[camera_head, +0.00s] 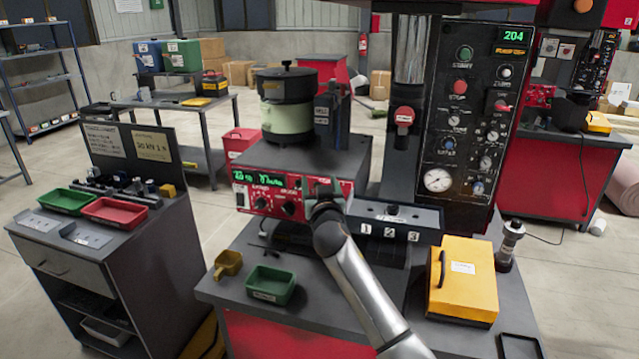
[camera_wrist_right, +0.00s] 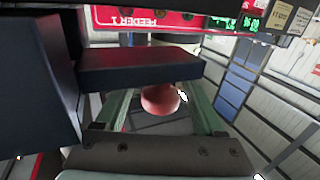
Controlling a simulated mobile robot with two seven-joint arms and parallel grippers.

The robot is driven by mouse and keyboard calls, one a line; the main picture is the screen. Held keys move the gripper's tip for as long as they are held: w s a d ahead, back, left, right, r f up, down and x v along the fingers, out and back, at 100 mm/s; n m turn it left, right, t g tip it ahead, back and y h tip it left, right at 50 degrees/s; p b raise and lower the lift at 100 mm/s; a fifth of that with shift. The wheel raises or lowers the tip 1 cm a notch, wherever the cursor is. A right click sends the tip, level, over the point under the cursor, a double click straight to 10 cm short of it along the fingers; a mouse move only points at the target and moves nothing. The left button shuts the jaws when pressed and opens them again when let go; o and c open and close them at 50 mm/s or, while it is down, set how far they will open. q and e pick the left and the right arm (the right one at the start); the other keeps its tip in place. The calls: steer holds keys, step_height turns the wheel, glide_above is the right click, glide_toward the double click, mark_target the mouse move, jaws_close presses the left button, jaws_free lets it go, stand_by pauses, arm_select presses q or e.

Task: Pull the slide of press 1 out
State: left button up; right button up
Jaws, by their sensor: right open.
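Press 1 (camera_head: 448,105) stands at the right of the table, with a black control panel and a dark block (camera_head: 398,221) labelled 1, 2, 3 low at its front. My right gripper (camera_head: 322,205) is at the left end of that block, in front of the red feeder panel. In the right wrist view a round red knob (camera_wrist_right: 160,98) sits between the two greenish fingers of the open gripper, below a dark bar (camera_wrist_right: 138,66). I cannot tell whether the fingers touch the knob. The slide's body is not clearly visible in the head view.
A feeder with a pale green bowl (camera_head: 287,118) stands behind the gripper. A green tray (camera_head: 270,285) and a yellow scoop (camera_head: 228,263) lie on the table at left. A yellow box (camera_head: 465,280) stands at right. A cart (camera_head: 110,235) is further left.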

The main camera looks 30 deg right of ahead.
jaws_close()
stand_by(0.6)
stand_by(0.8)
